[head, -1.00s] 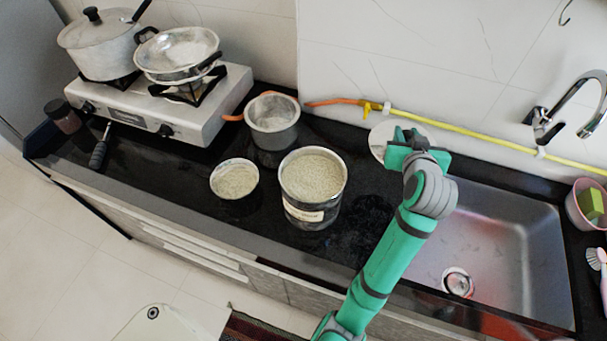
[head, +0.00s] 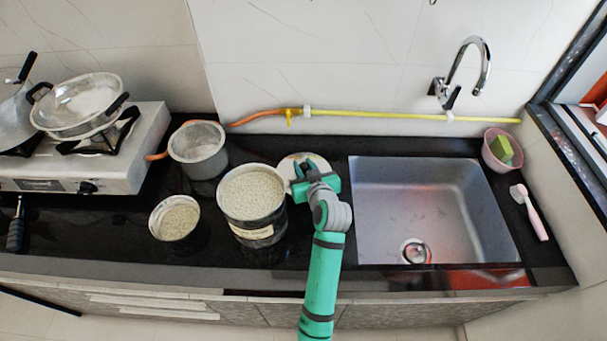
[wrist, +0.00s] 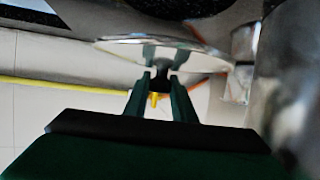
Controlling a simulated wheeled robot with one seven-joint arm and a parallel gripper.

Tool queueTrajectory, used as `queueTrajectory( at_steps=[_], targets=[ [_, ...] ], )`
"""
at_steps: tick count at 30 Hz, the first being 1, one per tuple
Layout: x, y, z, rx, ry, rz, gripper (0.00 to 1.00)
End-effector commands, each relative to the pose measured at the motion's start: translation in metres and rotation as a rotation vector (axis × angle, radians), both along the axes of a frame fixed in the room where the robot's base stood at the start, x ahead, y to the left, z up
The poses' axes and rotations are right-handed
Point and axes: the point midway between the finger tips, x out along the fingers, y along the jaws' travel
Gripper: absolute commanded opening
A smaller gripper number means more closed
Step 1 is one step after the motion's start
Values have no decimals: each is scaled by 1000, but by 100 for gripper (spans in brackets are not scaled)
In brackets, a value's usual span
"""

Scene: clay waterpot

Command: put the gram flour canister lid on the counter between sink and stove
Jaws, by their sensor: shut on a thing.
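The round shiny lid (head: 290,162) is at my gripper's fingertips (head: 302,174) in the head view, partly hidden by the gripper. It lies over the dark counter left of the sink, just right of a large open metal canister (head: 252,194) with a pale label and grainy contents. In the wrist view the lid (wrist: 125,45) is a thin tilted disc held between the fingertips (wrist: 162,80). My gripper is shut on the lid. I cannot tell whether the lid touches the counter (head: 325,240). The sink (head: 450,210) is to the right and the stove (head: 145,150) to the left.
A small bowl of grains (head: 175,218) and a metal pot (head: 198,148) stand left of the canister. A yellow hose (head: 380,115) runs along the wall behind. A tap (head: 470,75) rises behind the sink. Bare counter shows in front of the lid.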

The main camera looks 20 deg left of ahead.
Motion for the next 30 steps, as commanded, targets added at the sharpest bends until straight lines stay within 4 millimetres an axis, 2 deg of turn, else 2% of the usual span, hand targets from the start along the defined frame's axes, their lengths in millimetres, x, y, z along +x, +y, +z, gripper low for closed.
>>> queueTrajectory(
  at_steps=[9, 24, 25, 26, 27, 30],
  targets=[
    [1, -2, -35, 0, 3, -4, 0],
    [1, -5, -42, 1, 0, -9, 0],
    [1, -5, -43, 0, 1, -9, 28],
    [1, -4, -43, 0, 1, -9, 35],
    [1, -4, -43, 0, 1, -9, 42],
    [1, -3, -43, 0, 1, -7, 42]
  ],
)
